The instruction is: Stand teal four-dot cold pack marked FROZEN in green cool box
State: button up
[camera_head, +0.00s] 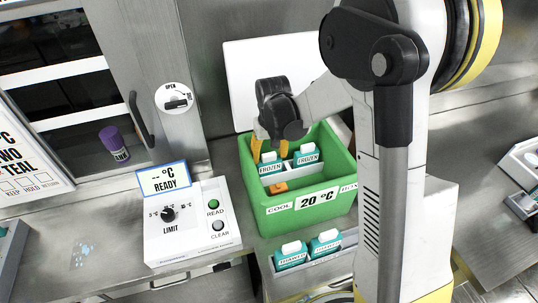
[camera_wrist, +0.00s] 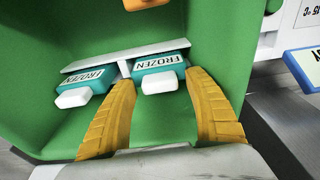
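The green cool box (camera_head: 310,226), marked COOL and 20 °C, stands at the middle of the bench. Two teal packs marked FROZEN stand upright inside it, a left one (camera_head: 271,167) and a right one (camera_head: 307,158). My gripper (camera_head: 270,155) reaches down into the box, its yellow fingers either side of the left pack. In the wrist view this pack (camera_wrist: 158,65) sits between the fingertips, with the other pack (camera_wrist: 85,85) to its left. The fingers look close against its edges; whether they press on it is unclear. I cannot make out dots on either pack.
Two more teal packs (camera_head: 291,256) (camera_head: 325,244) stand in front of the box.

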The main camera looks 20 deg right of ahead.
jog(key=shift+r, duration=0.1)
notch_tip(320, 180, up, 12)
jog(key=s+p, duration=0.2)
jog(key=p, duration=0.2)
jog(key=s+r+t, duration=0.3)
jog(key=s+r, duration=0.1)
jog(key=s, duration=0.5)
jog(key=s+r+t, duration=0.2)
jog(key=s+r, duration=0.2)
jog(key=s, duration=0.6)
jog(key=shift+r+t, duration=0.15)
jog(key=shift+t, duration=0.25)
jog(key=shift+c, duration=0.6)
